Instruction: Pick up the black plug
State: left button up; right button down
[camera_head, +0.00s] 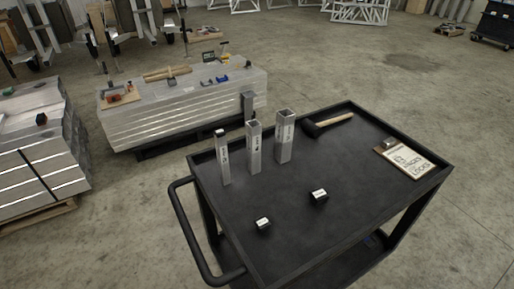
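Two small black plugs with white labels lie apart on the black cart top (350,225). The smaller black plug (263,225) is near the front left, and the larger black plug (319,197) is further right and back. Three square metal tubes stand upright behind them: a slim left tube (223,165) with a dark top, a middle tube (254,150), and a wide right tube (285,138) with an open top. Neither of my grippers is in view.
A hammer (330,123) lies at the cart's back edge and a clipboard (408,160) at its right. The cart has a raised rim and a handle (190,240) at the left. Metal stacks (180,110) stand behind. The cart's front right is clear.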

aim_at(262, 223)
jog(key=k+j+u, duration=0.1)
jog(key=j, duration=0.25)
jog(key=k+j, duration=0.2)
jog(key=j, duration=0.2)
jog(key=k+j+u, duration=0.15)
jog(key=j, duration=0.2)
